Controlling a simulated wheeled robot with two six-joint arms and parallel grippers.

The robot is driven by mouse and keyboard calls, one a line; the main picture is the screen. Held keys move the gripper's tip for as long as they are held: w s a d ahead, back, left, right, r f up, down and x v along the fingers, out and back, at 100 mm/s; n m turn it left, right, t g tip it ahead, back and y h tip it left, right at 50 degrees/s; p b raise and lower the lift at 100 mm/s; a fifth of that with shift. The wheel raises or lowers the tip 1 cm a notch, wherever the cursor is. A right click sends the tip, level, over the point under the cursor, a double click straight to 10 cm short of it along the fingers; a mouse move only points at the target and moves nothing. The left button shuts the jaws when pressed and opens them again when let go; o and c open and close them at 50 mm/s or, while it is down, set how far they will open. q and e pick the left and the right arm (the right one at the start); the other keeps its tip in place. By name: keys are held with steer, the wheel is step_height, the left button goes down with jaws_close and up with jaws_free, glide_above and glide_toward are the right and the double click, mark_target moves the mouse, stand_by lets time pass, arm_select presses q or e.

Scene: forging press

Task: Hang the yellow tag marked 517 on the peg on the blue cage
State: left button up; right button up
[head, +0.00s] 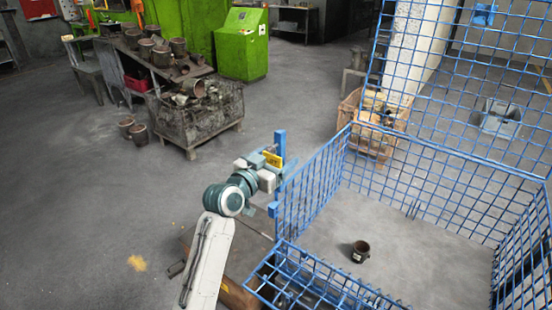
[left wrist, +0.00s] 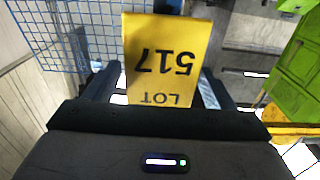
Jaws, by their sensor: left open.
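The yellow tag (left wrist: 167,58) marked LOT 517 shows upside down in the left wrist view, between the two fingers of my left gripper (left wrist: 157,86). The jaws stand open with visible gaps at the tag's sides. In the head view the tag (head: 272,160) is small, beside the blue post at the near left corner of the blue cage (head: 312,190). My left gripper (head: 275,155) is right by that post. The peg is hidden, so I cannot tell whether the tag hangs on it. My right gripper is not in view.
Inside the cage a small dark pot (head: 360,251) stands on the floor. A wire crate of scrap (head: 205,115) on a pallet, a table of pots (head: 150,55) and a green cabinet (head: 243,43) stand further back. The floor left of my arm is mostly clear.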

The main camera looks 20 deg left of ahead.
arm_select(q)
steer(key=b+v, duration=0.3)
steer(key=v, duration=0.7)
steer(key=w+a+f+n+g+y, duration=0.2)
steer(key=a+f, duration=0.1)
steer(key=f, duration=0.9)
steer(key=w+a+f+n+g+y, duration=0.1)
steer(key=a+f+g+y, duration=0.15)
steer(key=f, duration=1.05)
steer(key=s+a+f+n+g+y, duration=0.15)
steer(key=s+f, duration=0.25)
steer(key=f, duration=0.7)
steer(key=s+a+f+g, duration=0.15)
steer(key=s+f, duration=0.25)
steer(key=f, duration=0.7)
steer(key=s+a+f+g, duration=0.2)
steer(key=s+f+g, duration=0.2)
steer(key=s+f, duration=1.4)
steer(key=s+f+g, duration=0.1)
steer(key=s+f, duration=0.3)
steer(key=s, duration=0.5)
steer(key=s+f+g, duration=0.2)
steer(key=s+f, duration=0.2)
steer(key=s, duration=0.5)
steer(key=s+d+f+g+y, duration=0.1)
steer(key=s+f, duration=0.3)
steer(key=s, duration=0.5)
steer(key=shift+s+f+m, duration=0.35)
steer(key=shift+f+m, duration=0.05)
steer(key=shift+m, duration=0.05)
